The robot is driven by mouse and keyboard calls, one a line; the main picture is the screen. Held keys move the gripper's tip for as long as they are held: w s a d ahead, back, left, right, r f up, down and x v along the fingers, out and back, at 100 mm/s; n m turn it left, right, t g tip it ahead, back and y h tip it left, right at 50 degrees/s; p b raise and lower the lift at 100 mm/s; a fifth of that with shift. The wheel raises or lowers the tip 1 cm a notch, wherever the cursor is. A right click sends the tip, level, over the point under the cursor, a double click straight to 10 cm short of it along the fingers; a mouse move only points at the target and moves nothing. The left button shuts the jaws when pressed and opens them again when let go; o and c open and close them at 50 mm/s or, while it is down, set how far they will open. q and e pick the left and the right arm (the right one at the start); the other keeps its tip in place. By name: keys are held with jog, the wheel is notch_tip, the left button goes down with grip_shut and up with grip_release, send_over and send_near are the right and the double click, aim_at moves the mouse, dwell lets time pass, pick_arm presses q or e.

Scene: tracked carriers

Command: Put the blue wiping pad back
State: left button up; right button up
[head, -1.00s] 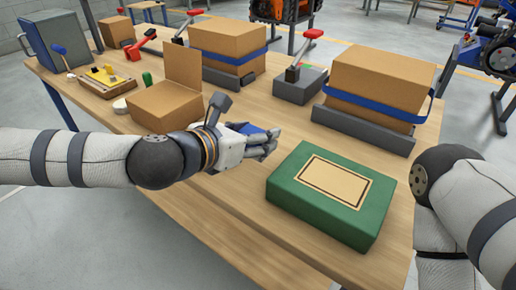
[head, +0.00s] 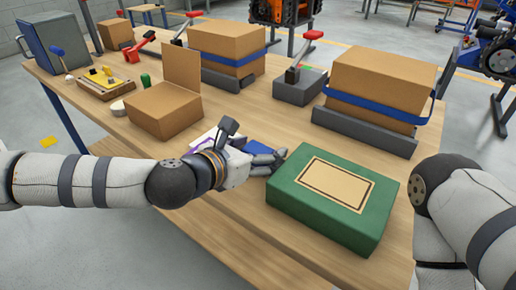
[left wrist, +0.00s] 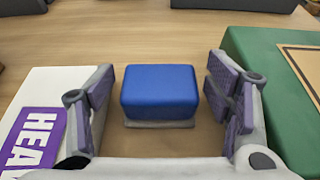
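The blue wiping pad (left wrist: 160,92) lies between the spread fingers of my left gripper (left wrist: 168,105) in the left wrist view. It has a thin grey base, with visible gaps on both sides. In the head view the pad (head: 259,147) is partly hidden behind my left gripper (head: 268,163), which is low over the table, left of the green box (head: 285,193). The fingers are open and not touching the pad. My right arm comes in at the right edge, but its gripper is out of view.
A white sheet with a purple label (left wrist: 38,135) lies left of the pad. An open cardboard box (head: 165,112) stands behind my left arm. Strapped cartons (head: 375,85) and grey fixtures stand farther back. Bare wooden table (head: 262,110) lies beyond the pad.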

pick_arm(q)
jog(key=shift+r, duration=0.35)
jog(key=p+v, duration=0.1)
jog(key=v, duration=1.1)
jog(key=shift+f, duration=0.1)
pick_arm(e)
jog(key=shift+w+r, duration=0.75)
jog(key=shift+r, duration=0.05)
